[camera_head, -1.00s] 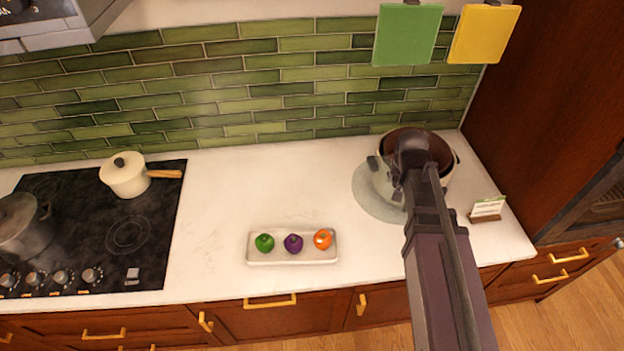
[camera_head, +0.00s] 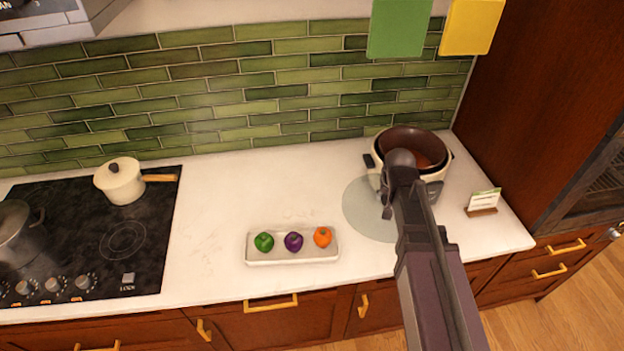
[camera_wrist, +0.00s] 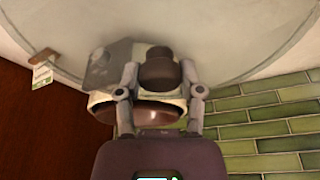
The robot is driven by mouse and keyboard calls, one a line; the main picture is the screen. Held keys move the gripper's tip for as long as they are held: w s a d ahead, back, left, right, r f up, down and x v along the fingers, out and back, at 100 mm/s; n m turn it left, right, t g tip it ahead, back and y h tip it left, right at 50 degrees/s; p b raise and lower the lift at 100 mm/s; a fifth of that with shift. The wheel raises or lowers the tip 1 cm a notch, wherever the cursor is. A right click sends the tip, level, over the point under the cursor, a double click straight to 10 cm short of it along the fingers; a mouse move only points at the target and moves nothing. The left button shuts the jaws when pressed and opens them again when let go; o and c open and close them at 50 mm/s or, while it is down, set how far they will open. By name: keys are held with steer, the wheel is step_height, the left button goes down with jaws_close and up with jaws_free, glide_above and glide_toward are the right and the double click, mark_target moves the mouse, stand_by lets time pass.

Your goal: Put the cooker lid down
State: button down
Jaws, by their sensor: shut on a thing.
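The cooker lid is a clear, round glass disc (camera_head: 362,215) with a dark knob (camera_wrist: 158,72). In the head view it shows at the left front of the cooker, over the white counter. My gripper (camera_head: 388,208) is shut on the lid's knob; in the wrist view its two fingers (camera_wrist: 158,80) stand on either side of the knob. The cooker (camera_head: 440,163) is white with a brown inner pot and stands uncovered at the counter's back right. My arm hides part of the cooker and lid. I cannot tell whether the lid touches the counter.
A white tray (camera_head: 292,256) with green, purple and orange vegetables lies left of the lid. A small card stand (camera_head: 482,202) is to the right. The black cooktop (camera_head: 120,240) with a cream pot (camera_head: 120,183) is at far left.

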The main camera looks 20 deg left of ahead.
step_height(320, 180, down, 9)
steer(key=b, duration=0.8)
steer(key=shift+s, duration=0.2)
